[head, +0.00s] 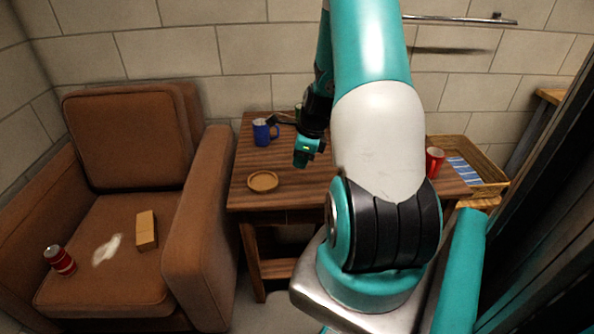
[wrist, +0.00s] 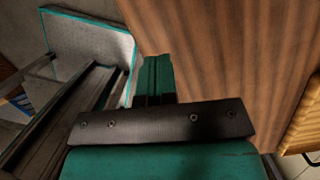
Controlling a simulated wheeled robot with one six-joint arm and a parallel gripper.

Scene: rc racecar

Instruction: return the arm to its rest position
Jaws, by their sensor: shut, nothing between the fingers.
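My arm (head: 378,140) rises from its base in the middle of the head view and bends over the wooden table. My gripper (head: 302,162) points down above the table, right of the blue mug, and is shut with nothing in it. In the wrist view its teal fingers (wrist: 153,80) are together, with the wooden table top (wrist: 225,60) beyond them. Part of the table is hidden behind my arm.
On the table (head: 300,190) are a blue mug (head: 262,133), a round coaster (head: 263,181) and a red cup (head: 434,162). A wicker basket (head: 492,188) is at right. A brown armchair (head: 200,215) at left holds a can (head: 60,261) and a box (head: 146,231).

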